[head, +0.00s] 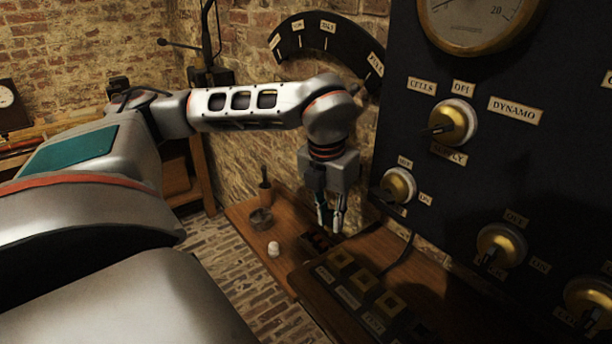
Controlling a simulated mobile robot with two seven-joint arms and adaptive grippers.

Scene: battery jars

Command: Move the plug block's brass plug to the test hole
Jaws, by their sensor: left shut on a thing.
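The plug block (318,288) is a dark block on the wooden bench, with a row of brass squares and pale labels along it. The brass squares are the far one (340,257), the middle one (363,279) and the near one (390,304), whose label seems to read TEST. My left gripper (331,228) points down just over the far end of the block. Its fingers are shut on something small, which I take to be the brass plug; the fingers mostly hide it. My right gripper is out of view.
A dark panel with a dial (468,18) and brass knobs, including the supply knob (452,122) and a smaller knob (398,185), stands close right of the gripper. A white knob-like object (273,249) and a small dark bowl (261,218) sit on the bench to the left.

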